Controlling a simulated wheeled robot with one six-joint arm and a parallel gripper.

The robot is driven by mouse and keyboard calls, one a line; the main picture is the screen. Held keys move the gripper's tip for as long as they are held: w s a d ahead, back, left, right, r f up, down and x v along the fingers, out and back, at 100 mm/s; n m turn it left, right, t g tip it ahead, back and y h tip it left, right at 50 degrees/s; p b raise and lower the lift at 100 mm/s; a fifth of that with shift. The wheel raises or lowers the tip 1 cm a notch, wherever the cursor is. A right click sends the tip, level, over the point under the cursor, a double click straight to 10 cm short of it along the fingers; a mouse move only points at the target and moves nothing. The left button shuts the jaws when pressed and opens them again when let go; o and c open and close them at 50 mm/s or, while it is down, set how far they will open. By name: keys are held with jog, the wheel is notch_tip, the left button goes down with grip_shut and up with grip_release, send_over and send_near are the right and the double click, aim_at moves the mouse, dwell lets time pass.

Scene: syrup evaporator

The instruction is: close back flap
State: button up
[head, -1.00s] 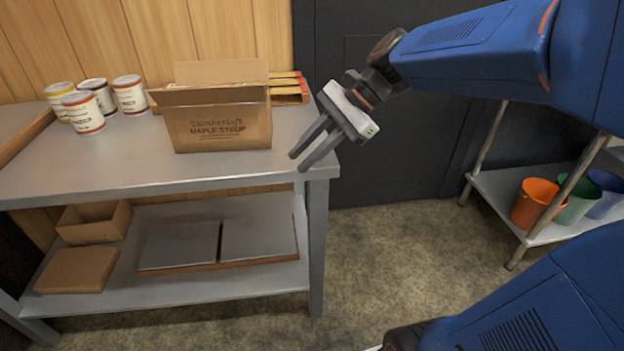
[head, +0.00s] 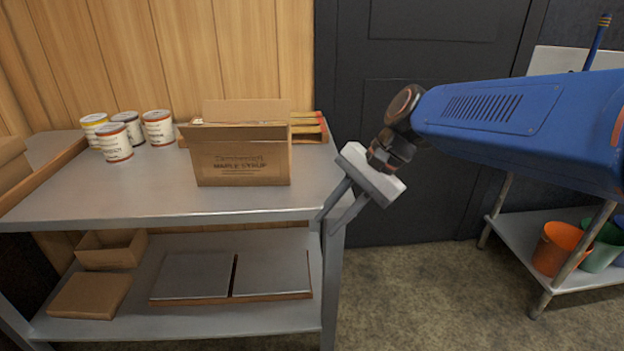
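A brown cardboard carton (head: 240,163) printed "MAPLE SYRUP" stands upright on the grey metal table. Its back flap (head: 247,111) stands up, open, behind the top opening. A front flap (head: 234,127) shows as a strip along the top front edge and sticks out a little to the left. The inside of the carton is hidden. My gripper (head: 326,226) is to the right of the carton, by the table's front right corner, pointing down and left. Its two fingers are apart with nothing between them. It does not touch the carton.
Several labelled cans (head: 117,142) stand at the table's (head: 150,198) back left. Wooden pieces with red-tipped ends (head: 308,128) lie behind the carton's right side. The lower shelf (head: 210,321) holds small boxes and flat panels. A rack with coloured buckets (head: 557,248) stands right.

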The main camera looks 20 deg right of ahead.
jog(key=s+d+f+n+t+h, duration=0.2)
jog(key=s+d+f+n+h, duration=0.3)
jog(key=s+d+n, duration=0.25)
jog(key=w+a+r+m+y, duration=0.2)
jog(key=w+r+m+y, duration=0.1)
jog(key=w, duration=0.3)
jog(key=w+a+r+m+g+y, duration=0.1)
jog(key=w+a+r+m+y, duration=0.2)
jog(key=w+m, duration=0.3)
jog(key=w+a+r+m+y, duration=0.2)
jog(key=w+r+m+y, duration=0.1)
jog(key=w, duration=0.4)
jog(key=shift+a+r+m+g, duration=0.25)
jog(key=shift+r+m+g, duration=0.15)
jog(key=shift+r+m, duration=0.5)
jog(key=w+d+r+m+y, duration=0.1)
jog(key=w+r+m+y, duration=0.3)
jog(key=w, duration=0.4)
jog(key=m+t+y, duration=0.3)
jog(key=m, duration=0.2)
send_near(259, 102)
jog(key=x, duration=1)
jog(key=shift+w, duration=0.15)
jog(key=shift+c, duration=0.4)
grip_shut()
